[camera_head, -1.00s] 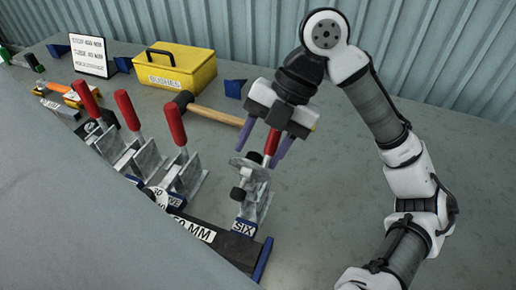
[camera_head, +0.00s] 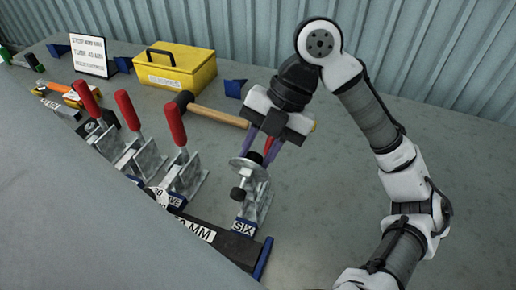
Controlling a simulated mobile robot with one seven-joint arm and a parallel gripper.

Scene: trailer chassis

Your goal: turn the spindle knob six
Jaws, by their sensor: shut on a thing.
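The clamp marked SIX (camera_head: 262,192) stands at the right end of the row, with a metal body and a label (camera_head: 243,229). Its black spindle knob (camera_head: 255,157) sits above a round metal disc (camera_head: 247,167), with a black tip (camera_head: 238,194) lower down. My gripper (camera_head: 258,157) comes down from above, its purple fingers shut on the spindle knob, one on each side. The clamp's red handle (camera_head: 268,144) shows between the fingers and is partly hidden by the gripper.
Several similar red-handled clamps (camera_head: 176,124) stand to the left. A hammer (camera_head: 215,115) lies behind, near a yellow toolbox (camera_head: 174,73) and a sign (camera_head: 93,55). A dark bar (camera_head: 222,240) runs in front. The grey surface to the right is free apart from my arm.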

